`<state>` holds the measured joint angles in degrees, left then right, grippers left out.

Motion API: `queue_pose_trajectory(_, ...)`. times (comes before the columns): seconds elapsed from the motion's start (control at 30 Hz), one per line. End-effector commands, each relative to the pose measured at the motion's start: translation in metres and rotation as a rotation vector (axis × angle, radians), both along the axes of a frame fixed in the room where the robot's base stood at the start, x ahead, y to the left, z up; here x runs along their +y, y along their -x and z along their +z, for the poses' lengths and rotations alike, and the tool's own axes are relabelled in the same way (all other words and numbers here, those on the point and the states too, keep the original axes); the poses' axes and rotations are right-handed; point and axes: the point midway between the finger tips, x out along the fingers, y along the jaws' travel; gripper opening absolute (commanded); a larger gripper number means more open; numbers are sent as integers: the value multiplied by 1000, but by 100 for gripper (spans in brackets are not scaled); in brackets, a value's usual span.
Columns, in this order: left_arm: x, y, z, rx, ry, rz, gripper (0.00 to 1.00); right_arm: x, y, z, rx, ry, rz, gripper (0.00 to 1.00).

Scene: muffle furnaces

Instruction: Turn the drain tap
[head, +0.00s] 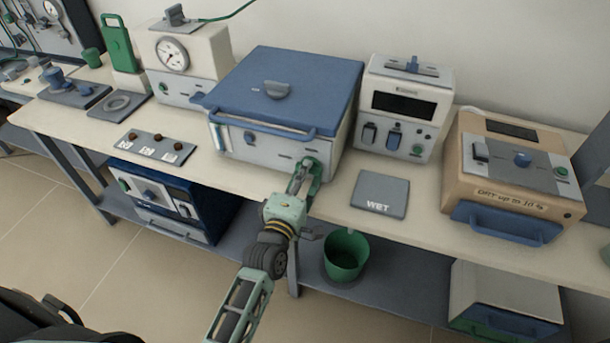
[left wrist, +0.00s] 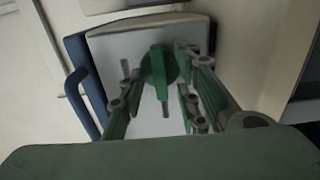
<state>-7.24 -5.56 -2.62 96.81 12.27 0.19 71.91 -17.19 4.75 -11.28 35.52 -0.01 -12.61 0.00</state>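The drain tap (left wrist: 157,68) is a green round knob with a bar-shaped handle. It sits on the pale front of the blue-lidded box (head: 290,88), near its lower right corner. My left gripper (head: 304,176) is at that corner, reaching up from below. In the left wrist view my left gripper (left wrist: 158,76) is open, with one finger on each side of the tap and a visible gap on the left side. In the head view the fingers partly hide the tap. My right gripper is not in view.
A grey "WET" plate (head: 380,193) lies on the bench to the right, and a plate with small brown knobs (head: 155,147) to the left. A tan oven (head: 515,180) stands farther right. A green bucket (head: 345,257) stands on the shelf below.

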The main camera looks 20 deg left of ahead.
Motion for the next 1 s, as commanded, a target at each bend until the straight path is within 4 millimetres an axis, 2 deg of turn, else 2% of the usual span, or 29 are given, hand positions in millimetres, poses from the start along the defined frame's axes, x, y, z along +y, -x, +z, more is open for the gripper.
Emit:
queue_pose_trajectory(0.07,0,0,0,0,0,0,26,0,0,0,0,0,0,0)
queue_pose_trajectory(0.37,0,0,0,0,0,0,0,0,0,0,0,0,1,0)
queue_pose_trajectory(0.77,0,1,0,0,-19,0,0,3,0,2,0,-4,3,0)
queue_pose_trajectory(1.0,-1,0,1,-2,-127,-2,0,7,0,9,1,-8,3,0)
